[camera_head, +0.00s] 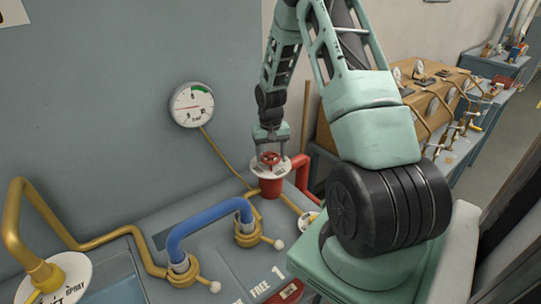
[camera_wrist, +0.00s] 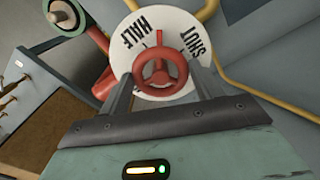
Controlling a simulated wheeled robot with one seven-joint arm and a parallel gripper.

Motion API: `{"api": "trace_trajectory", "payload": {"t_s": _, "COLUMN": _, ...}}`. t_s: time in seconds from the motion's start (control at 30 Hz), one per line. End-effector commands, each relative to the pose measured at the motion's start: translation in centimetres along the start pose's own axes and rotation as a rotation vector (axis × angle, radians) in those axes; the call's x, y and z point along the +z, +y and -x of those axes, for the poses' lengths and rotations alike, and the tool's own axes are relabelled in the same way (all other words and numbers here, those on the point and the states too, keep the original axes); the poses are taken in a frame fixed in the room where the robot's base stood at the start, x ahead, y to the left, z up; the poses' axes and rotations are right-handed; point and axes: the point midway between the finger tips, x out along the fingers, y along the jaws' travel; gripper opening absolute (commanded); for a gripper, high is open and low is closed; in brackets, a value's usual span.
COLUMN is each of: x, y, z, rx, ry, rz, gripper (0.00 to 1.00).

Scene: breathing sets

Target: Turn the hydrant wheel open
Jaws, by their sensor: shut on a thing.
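The hydrant wheel (camera_head: 270,158) is a small red handwheel above a white dial disc on a red hydrant body (camera_head: 271,187). In the wrist view the red wheel (camera_wrist: 160,72) stands in front of the white disc (camera_wrist: 128,30), where the words HALF and SHUT or similar can be read. A dark mark on the disc shows just above the wheel, near HALF. My gripper (camera_head: 270,150) points down over the hydrant. In the wrist view its two fingers (camera_wrist: 160,88) lie on either side of the wheel and are shut on it. The fingertip contact is partly hidden.
A round pressure gauge (camera_head: 192,104) is on the wall at left. A blue curved pipe (camera_head: 208,219) and brass pipes (camera_head: 30,215) rise from the grey bench. A red pipe (camera_head: 302,170) runs beside the hydrant. A wooden case with brass fittings (camera_head: 425,95) stands at right.

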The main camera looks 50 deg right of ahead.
Motion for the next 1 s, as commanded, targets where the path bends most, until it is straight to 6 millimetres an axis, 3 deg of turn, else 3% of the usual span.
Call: {"api": "trace_trajectory", "payload": {"t_s": 1.0, "x": -0.23, "y": 0.16, "z": 0.26, "rx": 0.001, "ry": 0.004, "rz": 0.964, "gripper": 0.41}}
